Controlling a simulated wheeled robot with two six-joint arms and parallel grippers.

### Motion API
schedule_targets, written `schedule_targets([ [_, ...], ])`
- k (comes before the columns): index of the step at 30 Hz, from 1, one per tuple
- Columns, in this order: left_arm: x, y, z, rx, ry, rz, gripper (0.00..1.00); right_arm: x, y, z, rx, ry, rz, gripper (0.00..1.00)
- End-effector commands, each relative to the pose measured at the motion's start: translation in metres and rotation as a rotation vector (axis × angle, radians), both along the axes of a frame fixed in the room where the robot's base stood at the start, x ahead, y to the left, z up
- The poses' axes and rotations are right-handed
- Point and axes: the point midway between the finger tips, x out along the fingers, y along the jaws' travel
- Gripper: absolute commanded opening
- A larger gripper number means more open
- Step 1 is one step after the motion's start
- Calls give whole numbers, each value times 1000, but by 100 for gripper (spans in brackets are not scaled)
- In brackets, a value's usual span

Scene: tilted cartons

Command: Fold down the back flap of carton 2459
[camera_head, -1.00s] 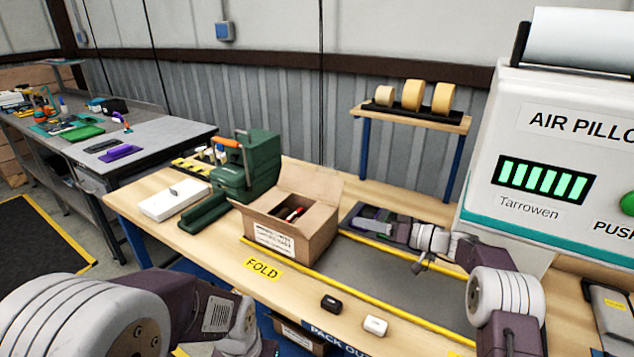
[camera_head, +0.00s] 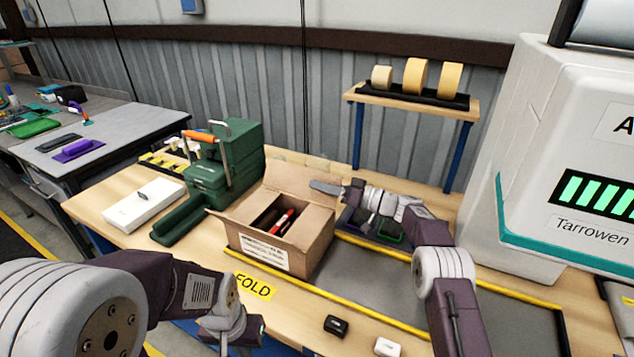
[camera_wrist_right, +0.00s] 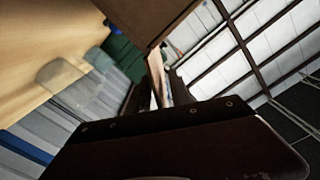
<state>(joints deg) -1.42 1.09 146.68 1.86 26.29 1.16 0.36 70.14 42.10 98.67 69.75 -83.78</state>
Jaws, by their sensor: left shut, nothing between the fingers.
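The brown carton (camera_head: 317,243) stands open on the bench, with a white label on its front; I cannot read its number. Its back flap (camera_head: 292,180) stands up, leaning backward. A side flap hangs outward at the left. Dark and red items (camera_head: 283,222) lie inside. My right gripper (camera_head: 324,187) is at the right end of the back flap, near its edge; whether it touches is unclear. A brown carton panel (camera_wrist_right: 150,15) shows close beyond its fingers in the right wrist view. My left gripper (camera_head: 254,329) is low in front of the bench, shut and empty, mostly hidden by its wrist.
A green machine (camera_head: 222,165) with an orange handle stands left of the carton. A tape-roll shelf (camera_head: 415,100) is behind, and a white air-pillow machine (camera_head: 540,150) is at right. A black box (camera_head: 336,326) and a white box (camera_head: 388,347) lie in front.

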Motion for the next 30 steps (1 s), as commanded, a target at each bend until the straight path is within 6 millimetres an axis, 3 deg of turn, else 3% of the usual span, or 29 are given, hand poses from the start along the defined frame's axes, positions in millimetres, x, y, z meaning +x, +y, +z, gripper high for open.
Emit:
schedule_targets([
  [4,0,0,2,0,0,0,0,5,12,0,0,-1,0,25],
  [13,0,0,2,0,0,0,0,7,15,0,1,1,-1,25],
  [14,0,0,2,0,0,0,0,7,15,0,1,1,-1,23],
  [16,0,0,2,0,0,0,0,7,15,0,0,0,-1,3],
  [17,0,0,2,0,0,0,0,7,15,0,0,0,-1,0],
  [30,0,0,2,0,0,0,0,7,15,0,0,0,-1,0],
])
